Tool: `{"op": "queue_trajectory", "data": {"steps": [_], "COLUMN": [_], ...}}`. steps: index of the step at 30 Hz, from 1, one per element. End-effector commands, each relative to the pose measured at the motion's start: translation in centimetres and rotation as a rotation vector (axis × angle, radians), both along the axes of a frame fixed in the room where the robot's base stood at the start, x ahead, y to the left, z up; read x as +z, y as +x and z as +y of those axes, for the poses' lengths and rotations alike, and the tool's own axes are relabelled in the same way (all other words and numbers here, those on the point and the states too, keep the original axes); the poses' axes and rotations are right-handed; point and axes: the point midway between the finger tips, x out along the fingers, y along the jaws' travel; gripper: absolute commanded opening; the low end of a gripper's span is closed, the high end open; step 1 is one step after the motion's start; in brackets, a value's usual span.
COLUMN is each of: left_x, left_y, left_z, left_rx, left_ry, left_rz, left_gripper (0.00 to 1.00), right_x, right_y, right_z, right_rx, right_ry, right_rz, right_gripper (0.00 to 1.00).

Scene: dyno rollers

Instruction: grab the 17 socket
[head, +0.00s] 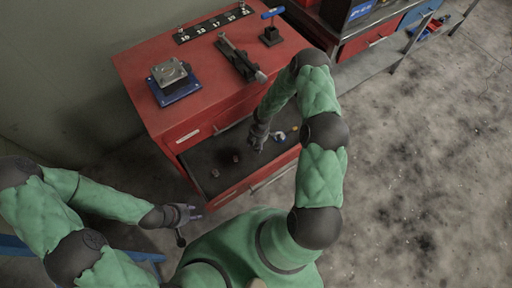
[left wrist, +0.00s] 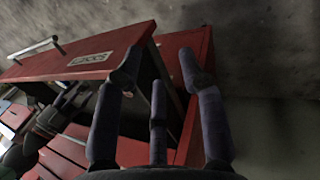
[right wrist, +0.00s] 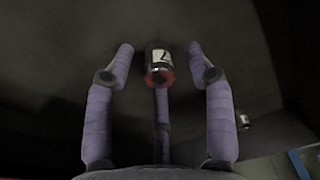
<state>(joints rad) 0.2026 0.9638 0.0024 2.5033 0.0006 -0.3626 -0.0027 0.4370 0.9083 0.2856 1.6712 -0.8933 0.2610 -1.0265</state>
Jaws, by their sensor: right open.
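In the right wrist view a metal socket (right wrist: 159,60) with a white label and a red end lies on the dark drawer liner. Its label has a dark mark like a 7; the full number is not readable. My right gripper (right wrist: 160,52) is open, its fingers on either side of the socket with gaps showing. In the head view this gripper (head: 257,142) is over the open drawer (head: 212,190). My left gripper (head: 192,213) is outside the drawer's left front; in the left wrist view (left wrist: 158,70) its fingers are spread and empty.
Other small sockets (head: 215,173) (head: 236,158) and a wrench-like item (head: 280,137) lie in the drawer. The red cabinet (head: 140,62) carries a numbered black strip (head: 212,24), a metal block on a blue base (head: 172,88) and a dark tool (head: 238,58). Floor at right is clear.

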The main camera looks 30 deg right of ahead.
Motion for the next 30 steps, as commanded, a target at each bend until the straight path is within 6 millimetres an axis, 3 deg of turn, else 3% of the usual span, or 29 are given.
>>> {"op": "queue_trajectory", "data": {"steps": [8,12,14,24,30], "left_x": [-0.1,-0.1,-0.1,-0.1,0.4], "left_y": [0.0,0.0,0.0,0.0,0.0], "left_z": [0.0,0.0,0.0,0.0,0.0], "left_rx": [0.000,0.000,0.000,0.000,0.000], "left_ry": [0.000,0.000,0.000,0.000,0.000], "left_rz": [0.000,0.000,0.000,0.000,0.000], "left_gripper": [0.40,0.40,0.40,0.40,0.40], "right_x": [-0.4,-0.4,-0.4,-0.3,1.0], "right_y": [0.1,0.1,0.0,0.0,0.1], "right_z": [0.0,0.0,0.0,0.1,0.0], "right_rx": [0.001,0.000,0.001,0.000,0.000], "right_ry": [0.000,0.000,0.000,0.000,-0.001], "right_rz": [-0.002,-0.002,-0.001,-0.001,-0.003], "right_gripper": [0.51,0.12,0.00,0.00,0.00]}}
